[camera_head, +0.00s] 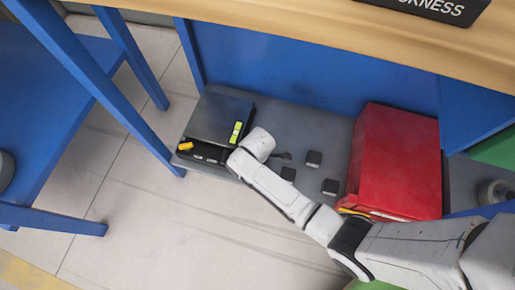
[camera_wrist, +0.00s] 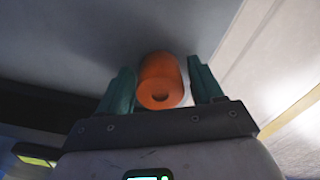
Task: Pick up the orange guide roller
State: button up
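The orange guide roller (camera_wrist: 160,80) is a short cylinder with a dark hole in its near end. In the wrist view it sits between the two teal fingers of my gripper (camera_wrist: 162,84). The fingers stand on either side of it with narrow gaps, so my gripper looks open around it. In the head view a small yellow-orange piece (camera_head: 185,146), likely the roller, shows at the left end of my dark gripper (camera_head: 196,151), low at the front of a grey box. Its underside and what it rests on are hidden.
The grey box (camera_head: 219,117) stands on the grey lower shelf (camera_head: 275,118) under a wooden bench top (camera_head: 330,28). A blue table leg (camera_head: 95,85) stands left; open floor (camera_head: 150,220) lies in front.

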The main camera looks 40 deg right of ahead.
jog(key=c, duration=0.9)
jog(key=shift+c, duration=0.5)
jog(key=shift+r, duration=0.1)
